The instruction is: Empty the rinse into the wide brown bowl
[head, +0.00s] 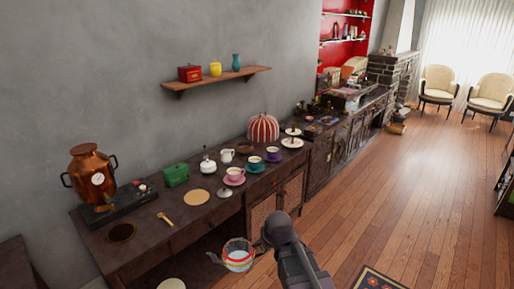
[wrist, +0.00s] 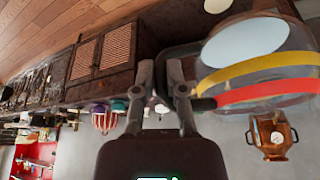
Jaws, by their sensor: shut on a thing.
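A clear glass teapot (head: 238,255) with red and yellow bands hangs in front of the table's front edge. Pale liquid shows in it. In the wrist view the teapot (wrist: 255,85) fills the upper right. My gripper (head: 268,240) is shut on the teapot's dark handle, and its fingers (wrist: 163,78) also show in the wrist view. A dark brown round thing (head: 121,232) lies on the table's near left; I cannot tell if it is a bowl. A pale round thing (head: 171,284), cut off at the bottom edge, may be a bowl's inside.
The long dark table (head: 150,243) bears a copper samovar (head: 88,176), a green box (head: 176,175), a tan round mat (head: 196,197), a wooden scoop (head: 165,219), several cups and a striped cosy (head: 263,128). The wooden floor at right is mostly clear.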

